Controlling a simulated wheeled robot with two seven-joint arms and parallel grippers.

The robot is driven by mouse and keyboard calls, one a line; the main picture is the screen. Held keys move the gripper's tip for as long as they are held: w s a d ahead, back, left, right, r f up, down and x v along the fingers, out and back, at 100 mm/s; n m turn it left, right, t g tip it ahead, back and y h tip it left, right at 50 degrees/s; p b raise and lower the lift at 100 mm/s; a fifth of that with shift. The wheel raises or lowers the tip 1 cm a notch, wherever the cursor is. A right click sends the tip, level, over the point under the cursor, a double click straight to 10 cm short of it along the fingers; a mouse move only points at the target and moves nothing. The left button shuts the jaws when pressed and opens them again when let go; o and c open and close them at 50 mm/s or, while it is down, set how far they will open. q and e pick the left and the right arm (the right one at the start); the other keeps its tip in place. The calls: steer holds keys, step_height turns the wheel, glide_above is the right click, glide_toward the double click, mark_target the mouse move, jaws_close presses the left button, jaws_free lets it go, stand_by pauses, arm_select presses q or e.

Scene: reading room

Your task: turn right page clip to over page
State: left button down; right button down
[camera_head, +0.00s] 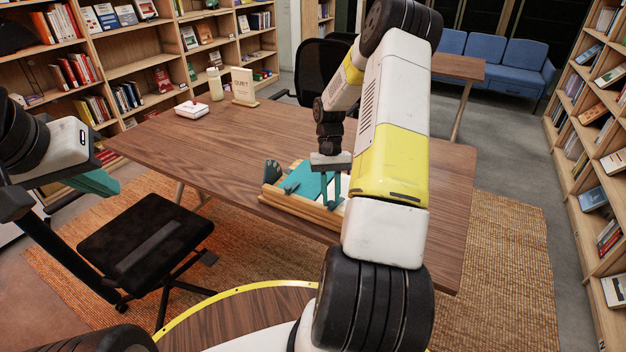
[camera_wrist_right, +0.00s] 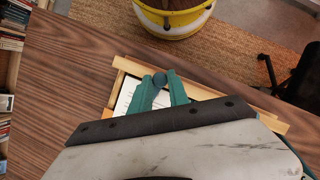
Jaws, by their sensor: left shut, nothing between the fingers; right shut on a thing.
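A wooden book stand (camera_head: 298,207) lies at the table's near edge, partly hidden by my right arm. It also shows in the right wrist view (camera_wrist_right: 205,93), with a white printed page (camera_wrist_right: 125,97) beside my fingers. My right gripper (camera_head: 331,205) is low over the stand. In the right wrist view its teal fingers (camera_wrist_right: 163,90) are shut on a dark, round-ended page clip (camera_wrist_right: 160,78). My left gripper (camera_head: 97,183) is shut and empty at the far left, away from the stand.
The brown table (camera_head: 225,145) is mostly clear. A white box (camera_head: 191,109), a bottle (camera_head: 215,84) and a small sign (camera_head: 243,87) stand toward its back left. A black chair (camera_head: 145,240) stands at the near left. Bookshelves line both sides.

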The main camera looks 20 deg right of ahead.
steer(key=shift+a+n+h, duration=0.1)
steer(key=shift+n+h, duration=0.3)
steer(key=shift+n, duration=0.7)
steer(key=c, duration=1.3)
jaws_free()
steer(key=shift+o, duration=0.2)
steer(key=shift+r, duration=0.1)
steer(key=v, duration=0.7)
steer(key=shift+w+r, duration=0.2)
steer(key=shift+r, duration=0.05)
